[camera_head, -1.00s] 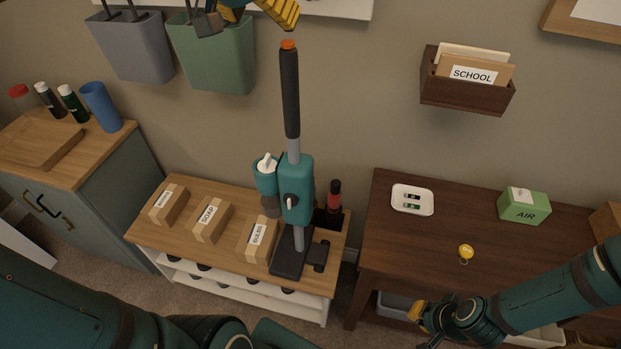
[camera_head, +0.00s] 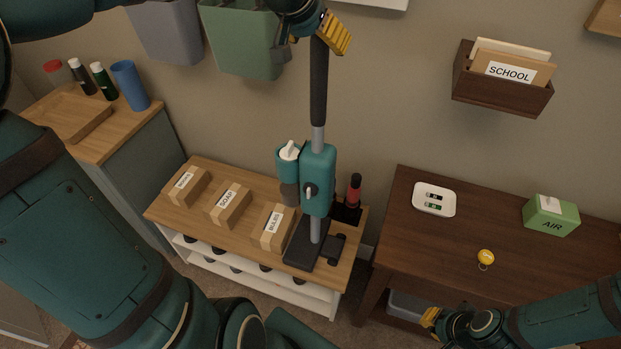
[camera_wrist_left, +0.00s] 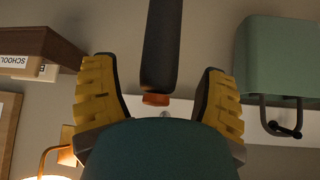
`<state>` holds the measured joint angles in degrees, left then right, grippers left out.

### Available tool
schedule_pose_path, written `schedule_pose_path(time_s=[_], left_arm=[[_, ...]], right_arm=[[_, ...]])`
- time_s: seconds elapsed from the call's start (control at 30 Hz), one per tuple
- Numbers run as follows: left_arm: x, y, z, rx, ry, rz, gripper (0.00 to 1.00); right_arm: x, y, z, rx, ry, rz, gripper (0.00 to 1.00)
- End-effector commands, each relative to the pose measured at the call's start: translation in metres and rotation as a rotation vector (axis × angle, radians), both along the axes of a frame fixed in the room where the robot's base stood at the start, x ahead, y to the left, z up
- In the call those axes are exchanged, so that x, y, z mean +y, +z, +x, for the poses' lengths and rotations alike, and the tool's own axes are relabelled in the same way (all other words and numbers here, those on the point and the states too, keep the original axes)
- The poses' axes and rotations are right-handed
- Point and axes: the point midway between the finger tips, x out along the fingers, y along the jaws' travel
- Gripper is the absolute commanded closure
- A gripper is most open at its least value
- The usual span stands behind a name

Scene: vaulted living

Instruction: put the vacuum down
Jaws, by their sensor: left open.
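The teal vacuum (camera_head: 318,180) stands upright on the light wooden shelf bench, its dark floor head (camera_head: 305,245) on the bench top. Its dark handle (camera_head: 318,90) points up and passes beneath my left gripper (camera_head: 325,28) in the head view. In the left wrist view the handle (camera_wrist_left: 161,45), with its orange tip (camera_wrist_left: 156,99), lies between the open, yellow-padded fingers, with gaps on both sides. My left gripper (camera_wrist_left: 160,100) is not closed on it. My right gripper (camera_head: 430,322) is low at the right, in front of the dark table; its finger opening is too small to judge.
Boxes labelled SOAP (camera_head: 230,205) and BULBS (camera_head: 272,228) stand on the bench (camera_head: 150,213) left of the vacuum. A green bin (camera_head: 243,45) hangs near my left gripper.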

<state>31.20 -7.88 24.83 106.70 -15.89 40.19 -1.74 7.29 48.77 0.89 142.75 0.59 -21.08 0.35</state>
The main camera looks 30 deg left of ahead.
Motion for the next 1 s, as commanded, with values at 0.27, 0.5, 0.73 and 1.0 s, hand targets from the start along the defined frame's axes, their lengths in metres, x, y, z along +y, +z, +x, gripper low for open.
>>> schedule_pose_path(time_s=[0.27,0.5,0.73,1.0], left_arm=[[-0.001,-0.025,0.017,0.000,0.000,-0.002,0.27],[-0.001,-0.025,0.017,0.000,-0.001,-0.001,0.26],[-0.001,-0.025,0.017,0.000,-0.001,-0.001,1.00],[-0.001,-0.021,0.018,-0.008,-0.001,0.001,1.00]], right_arm=[[0.000,-0.004,-0.001,0.002,0.002,0.000,1.00],[0.000,-0.004,-0.001,0.003,0.002,0.000,1.00],[0.000,-0.004,-0.001,0.002,0.002,0.000,1.00],[0.000,-0.004,-0.001,0.002,0.002,0.000,1.00]])
